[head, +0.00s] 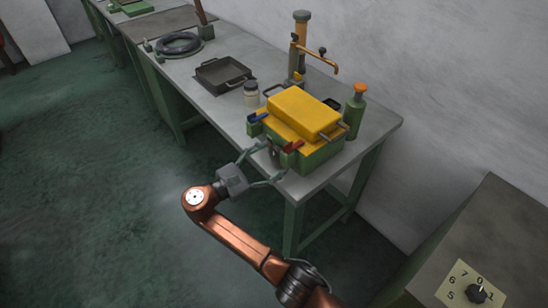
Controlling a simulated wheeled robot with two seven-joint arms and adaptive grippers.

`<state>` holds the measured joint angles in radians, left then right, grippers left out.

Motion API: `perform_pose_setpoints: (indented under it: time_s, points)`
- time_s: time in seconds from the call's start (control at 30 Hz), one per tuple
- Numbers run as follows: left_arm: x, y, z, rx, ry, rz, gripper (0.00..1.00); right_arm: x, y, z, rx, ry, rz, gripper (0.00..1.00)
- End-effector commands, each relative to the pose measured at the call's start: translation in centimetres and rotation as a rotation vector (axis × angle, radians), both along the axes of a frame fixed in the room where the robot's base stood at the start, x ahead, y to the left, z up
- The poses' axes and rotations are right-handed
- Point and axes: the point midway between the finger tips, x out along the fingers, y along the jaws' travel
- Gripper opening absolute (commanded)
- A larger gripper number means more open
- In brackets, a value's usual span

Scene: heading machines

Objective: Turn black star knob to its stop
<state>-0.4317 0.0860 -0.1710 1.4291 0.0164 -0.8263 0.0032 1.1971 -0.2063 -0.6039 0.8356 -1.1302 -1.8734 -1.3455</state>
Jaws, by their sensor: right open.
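A green and yellow machine (318,158) with a yellow block on top stands near the table's front corner. A small dark round part (274,153) on its near face may be the black star knob; its shape is too small to make out. My right gripper (274,160) is open, its fingers spread towards that face on either side of the dark part. I cannot tell whether they touch it. Another black knob (477,293) sits on a numbered dial plate (457,284) at the lower right, apart from the gripper. My left gripper is not in view.
Green floor (110,160) lies open at left.

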Motion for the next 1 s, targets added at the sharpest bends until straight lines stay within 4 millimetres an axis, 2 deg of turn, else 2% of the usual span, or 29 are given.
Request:
perform_pose_setpoints:
  time_s: [0.13, 0.37, 1.0]
  points:
    - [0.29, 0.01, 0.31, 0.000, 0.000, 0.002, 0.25, 0.41, -0.72, -0.02, 0.000, 0.001, -0.001, 0.69]
    - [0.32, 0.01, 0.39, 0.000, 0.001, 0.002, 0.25, 0.42, -0.87, 0.05, 0.000, 0.000, -0.003, 0.69]
    - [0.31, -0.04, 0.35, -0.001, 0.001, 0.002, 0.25, 0.41, -0.88, 0.04, 0.000, 0.000, -0.003, 0.27]
